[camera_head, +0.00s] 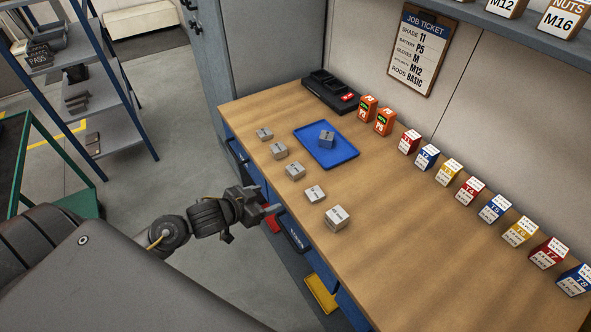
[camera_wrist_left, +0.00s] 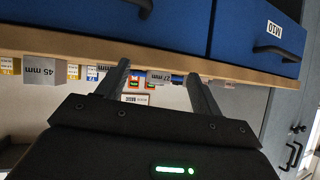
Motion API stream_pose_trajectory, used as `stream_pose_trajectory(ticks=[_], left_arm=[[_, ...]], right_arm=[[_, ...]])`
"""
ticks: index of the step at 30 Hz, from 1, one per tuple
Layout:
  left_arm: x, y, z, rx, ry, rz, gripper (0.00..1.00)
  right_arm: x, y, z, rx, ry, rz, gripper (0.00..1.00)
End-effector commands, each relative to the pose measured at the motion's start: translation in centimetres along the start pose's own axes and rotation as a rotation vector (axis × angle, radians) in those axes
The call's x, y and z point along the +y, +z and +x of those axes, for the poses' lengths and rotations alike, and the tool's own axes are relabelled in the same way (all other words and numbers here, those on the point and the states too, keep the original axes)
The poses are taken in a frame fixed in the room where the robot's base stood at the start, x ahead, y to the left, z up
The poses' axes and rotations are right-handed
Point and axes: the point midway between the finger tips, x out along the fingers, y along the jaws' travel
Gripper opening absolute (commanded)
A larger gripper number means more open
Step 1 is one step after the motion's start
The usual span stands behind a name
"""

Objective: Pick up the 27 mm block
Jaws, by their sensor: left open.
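Several small grey labelled blocks stand in a row along the front of the wooden bench. In the left wrist view, which is upside down, the 27 mm block (camera_wrist_left: 158,76) shows between my finger tips, beyond the bench edge. A larger 45 mm block (camera_wrist_left: 44,72) is off to the left there. My left gripper (camera_head: 272,209) is open and empty, just off the bench's front edge and apart from the blocks.
A blue tray (camera_head: 341,155) holds another grey block (camera_head: 326,139). Behind it are a black charger (camera_head: 330,92) and two orange batteries (camera_head: 367,107). Coloured boxes (camera_head: 470,189) line the back of the bench (camera_head: 410,245). Blue drawers with handles sit under the front edge.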

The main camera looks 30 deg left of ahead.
Motion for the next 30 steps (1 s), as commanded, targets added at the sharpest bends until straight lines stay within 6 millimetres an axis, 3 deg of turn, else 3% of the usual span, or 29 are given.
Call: stream_pose_trajectory(ticks=[3, 9, 16, 24, 30], left_arm=[[-1.5, -2.7, 0.4, 0.084, 0.072, 0.016, 0.66], [-2.8, -5.1, 0.5, 0.152, 0.171, 0.012, 0.66], [-2.9, -5.7, 0.9, 0.163, 0.191, 0.006, 0.66], [-2.2, -6.4, 4.8, 0.163, 0.190, 0.004, 0.66], [-1.9, -6.5, 6.0, 0.162, 0.190, 0.008, 0.66]], right_arm=[[-0.1, 0.7, -0.1, -0.011, -0.001, 0.000, 0.36], [0.0, 0.5, 0.0, -0.008, 0.001, 0.000, 0.36], [0.5, 0.0, -0.1, -0.002, 0.005, -0.001, 0.36], [0.6, -0.1, -0.8, -0.001, 0.007, -0.001, 0.36], [0.6, -0.1, -0.9, -0.001, 0.007, -0.001, 0.36]])
